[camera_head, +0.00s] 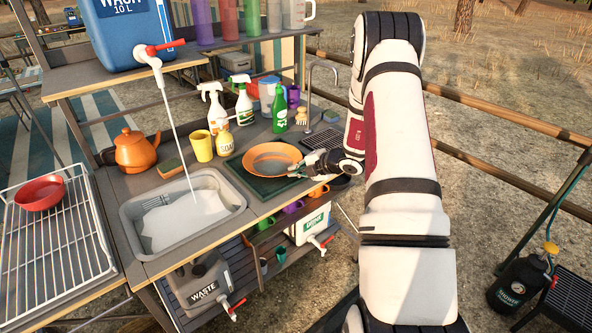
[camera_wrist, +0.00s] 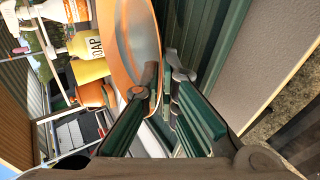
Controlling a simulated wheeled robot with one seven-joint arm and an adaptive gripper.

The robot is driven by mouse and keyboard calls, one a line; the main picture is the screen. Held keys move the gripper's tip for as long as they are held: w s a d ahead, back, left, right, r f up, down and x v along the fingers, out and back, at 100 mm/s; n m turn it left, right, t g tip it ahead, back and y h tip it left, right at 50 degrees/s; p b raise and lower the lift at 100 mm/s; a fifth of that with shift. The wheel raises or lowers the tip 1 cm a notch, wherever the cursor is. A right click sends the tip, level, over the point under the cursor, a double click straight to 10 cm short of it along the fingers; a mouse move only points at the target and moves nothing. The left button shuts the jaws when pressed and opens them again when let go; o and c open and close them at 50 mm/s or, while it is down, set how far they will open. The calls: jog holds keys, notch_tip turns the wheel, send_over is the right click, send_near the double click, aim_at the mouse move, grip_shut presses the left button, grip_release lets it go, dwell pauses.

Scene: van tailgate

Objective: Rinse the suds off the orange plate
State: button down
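The orange plate (camera_head: 272,161) lies on a green ridged drain mat (camera_head: 262,185) right of the basin. Its middle looks pale grey; I cannot tell clearly whether that is suds. My gripper (camera_head: 297,172) is at the plate's right rim. In the wrist view my gripper (camera_wrist: 161,72) has its fingertips apart, close to the plate's edge (camera_wrist: 138,38), one finger on each side of it as far as I can tell. A thin stream of water (camera_head: 176,130) runs from the tap (camera_head: 148,55) of the blue water container (camera_head: 124,32) into the grey basin (camera_head: 133,212), which holds whitish water.
Spray bottles (camera_head: 244,106) and a green bottle (camera_head: 279,110) stand farther back. A wire rack (camera_head: 55,250) with a red bowl (camera_head: 39,193) is at left.

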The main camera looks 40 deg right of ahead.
jog(key=shift+f, duration=0.1)
jog(key=c, duration=2.1)
grip_release()
